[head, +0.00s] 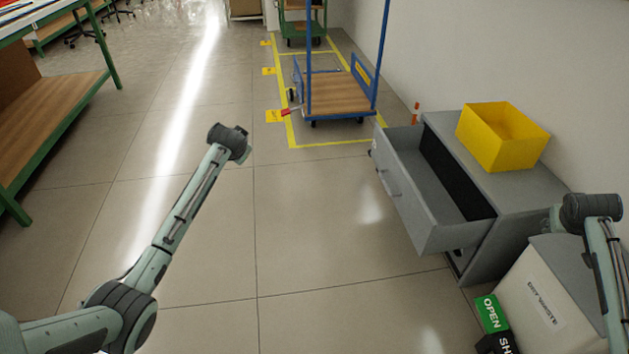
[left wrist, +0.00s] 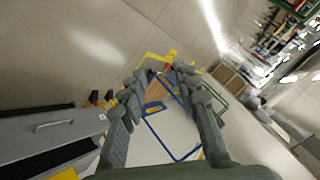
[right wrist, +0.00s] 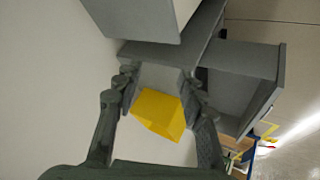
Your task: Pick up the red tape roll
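I cannot make out a red tape roll in any view. My left gripper (left wrist: 159,76) is open, with nothing between its fingers. In the head view the left arm reaches out over bare floor, and its fingers are mostly hidden behind the wrist. My right gripper (right wrist: 157,78) is open and empty, with a yellow bin (right wrist: 158,113) beyond its fingers, apart from them. In the head view the right arm is at the right edge and its fingers do not show.
A grey cabinet (head: 481,157) has its drawer (head: 405,195) pulled open; the visible inside looks empty. The yellow bin (head: 491,148) stands on top. A blue cart (head: 340,95) stands behind. A green-framed workbench (head: 58,122) is at left. A whitish box (head: 535,300) sits front right. The middle floor is clear.

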